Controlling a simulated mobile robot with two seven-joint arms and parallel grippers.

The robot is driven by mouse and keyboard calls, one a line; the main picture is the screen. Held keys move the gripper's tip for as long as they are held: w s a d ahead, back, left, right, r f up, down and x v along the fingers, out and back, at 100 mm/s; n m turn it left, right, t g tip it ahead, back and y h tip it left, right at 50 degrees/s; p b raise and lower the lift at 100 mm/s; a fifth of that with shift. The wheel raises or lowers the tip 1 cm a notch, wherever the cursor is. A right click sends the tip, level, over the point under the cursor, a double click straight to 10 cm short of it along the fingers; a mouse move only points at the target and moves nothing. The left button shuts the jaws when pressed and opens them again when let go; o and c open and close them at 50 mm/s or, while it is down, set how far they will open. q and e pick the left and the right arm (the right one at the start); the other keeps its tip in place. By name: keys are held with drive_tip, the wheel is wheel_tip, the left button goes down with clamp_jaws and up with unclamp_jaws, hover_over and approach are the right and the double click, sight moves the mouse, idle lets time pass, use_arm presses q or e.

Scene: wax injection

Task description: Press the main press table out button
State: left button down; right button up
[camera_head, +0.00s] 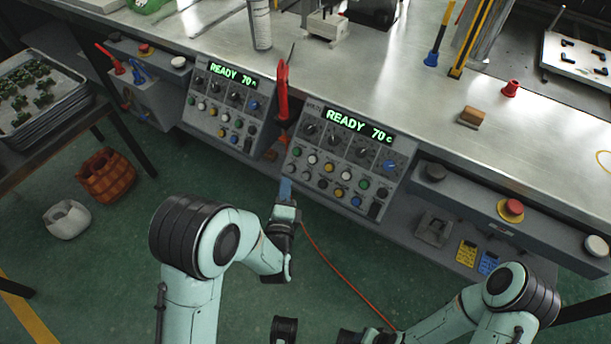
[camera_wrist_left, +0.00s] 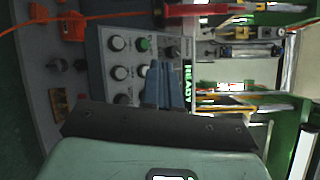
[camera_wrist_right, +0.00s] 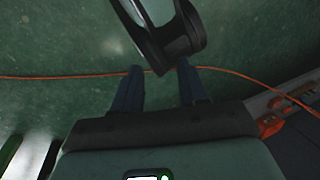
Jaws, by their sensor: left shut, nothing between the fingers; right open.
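Two grey control panels stand along the bench front, a left panel (camera_head: 207,116) and a right panel (camera_head: 318,147), each with a green READY 70 display. Each has knobs and rows of coloured buttons; the labels are too small to read, so I cannot tell which is the table out button. My left gripper (camera_head: 286,184) is shut and empty, pointing at the lower left of the right panel. In the left wrist view its blue fingers (camera_wrist_left: 166,70) overlap the panel face; contact cannot be told. My right gripper (camera_wrist_right: 160,68) is open and empty above the green floor.
A red-handled tool (camera_head: 282,95) stands between the panels. A red emergency button (camera_head: 513,207) is at right. A wooden block (camera_head: 472,116) lies on the steel bench. An orange cable (camera_head: 345,272) crosses the floor. A basket (camera_head: 107,176) stands at left.

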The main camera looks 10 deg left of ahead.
sight(306, 176)
use_arm(q)
drive_tip(key=w+d+f+b, duration=0.2)
drive_tip(key=w+f+b, duration=0.3)
drive_tip(key=w, duration=0.1)
drive_tip(key=shift+w+d+f, duration=0.15)
drive_tip(key=shift+f, duration=0.15)
use_arm(e)
drive_tip(key=w+d+f+t+h, duration=0.1)
drive_tip(key=w+d+f, duration=0.2)
drive_tip(key=w+f, duration=0.2)
drive_tip(key=shift+d+f+m+t, duration=0.3)
drive_tip(key=shift+d+f, duration=0.1)
drive_tip(key=shift+f, duration=0.45)
drive_tip(key=shift+w, duration=0.1)
use_arm(q)
drive_tip(key=shift+w+f, duration=0.1)
idle(0.6)
drive_tip(key=shift+w+d+f, duration=0.1)
drive_tip(key=shift+w+f, duration=0.1)
